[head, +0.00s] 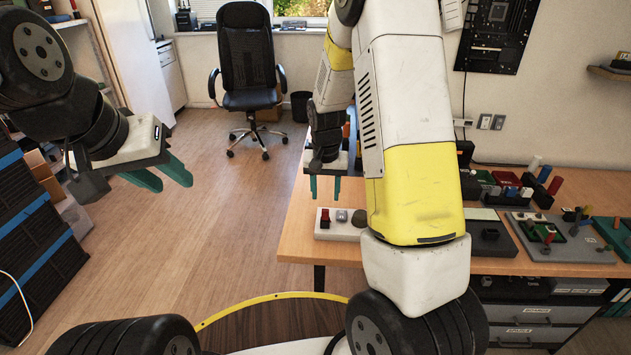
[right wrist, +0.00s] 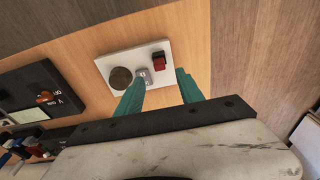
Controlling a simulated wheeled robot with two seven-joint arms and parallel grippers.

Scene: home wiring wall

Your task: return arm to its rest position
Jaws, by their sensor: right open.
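My right gripper (head: 324,188) is above the left end of the wooden table (head: 300,222), with its green fingers pointing down, apart and empty. In the right wrist view its two green fingers (right wrist: 160,92) are spread apart. Beyond them lies a white panel (right wrist: 120,60) with a red switch, a grey part and a dark round knob. The panel also shows in the head view (head: 338,233) below the gripper. My left gripper (head: 168,180) hangs over the floor at the left, its green fingers apart with nothing between them. My right arm hides part of the table.
Trays with small coloured parts (head: 560,235) cover the right part of the table. A black office chair (head: 247,65) stands at the back, near a dark bin (head: 301,106). Dark stacked boxes (head: 35,235) stand at the left. The floor (head: 205,220) between is clear.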

